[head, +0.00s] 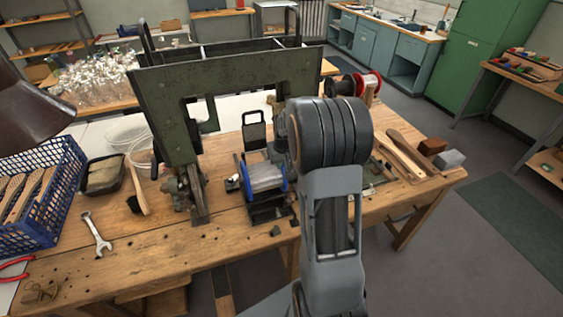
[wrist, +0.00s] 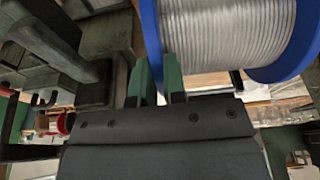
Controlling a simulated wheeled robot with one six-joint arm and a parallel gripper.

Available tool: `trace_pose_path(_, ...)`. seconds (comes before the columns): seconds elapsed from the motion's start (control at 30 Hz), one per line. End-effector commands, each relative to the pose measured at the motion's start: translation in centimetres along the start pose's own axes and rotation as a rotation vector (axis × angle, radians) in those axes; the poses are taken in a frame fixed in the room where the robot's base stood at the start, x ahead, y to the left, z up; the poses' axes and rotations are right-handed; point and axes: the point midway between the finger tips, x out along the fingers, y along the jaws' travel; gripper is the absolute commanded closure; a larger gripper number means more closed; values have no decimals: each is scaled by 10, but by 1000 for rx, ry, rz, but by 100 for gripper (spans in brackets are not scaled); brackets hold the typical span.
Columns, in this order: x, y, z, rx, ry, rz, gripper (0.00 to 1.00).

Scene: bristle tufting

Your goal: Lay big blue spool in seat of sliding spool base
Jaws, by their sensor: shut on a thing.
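The big blue spool (head: 265,178) has blue flanges and is wound with clear filament. In the head view it is at or just above the black sliding spool base (head: 266,212); I cannot tell whether it rests in the seat. In the wrist view the spool (wrist: 225,45) fills the upper right. My gripper (wrist: 159,68) has its green fingers on either side of the spool's left flange and is shut on it. My arm hides the gripper in the head view.
A tall green-grey machine frame (head: 228,80) stands close behind and left of the spool. A red spool (head: 370,83) is at the back right. A blue crate (head: 38,200), a wrench (head: 97,232) and a brush lie left. Wooden pieces lie right.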

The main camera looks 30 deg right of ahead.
Motion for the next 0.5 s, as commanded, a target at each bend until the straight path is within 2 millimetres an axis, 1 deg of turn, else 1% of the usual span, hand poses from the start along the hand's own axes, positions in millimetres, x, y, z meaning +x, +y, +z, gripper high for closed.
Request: trace_pose_path(0.5,6,0,1,1,4,0,100)
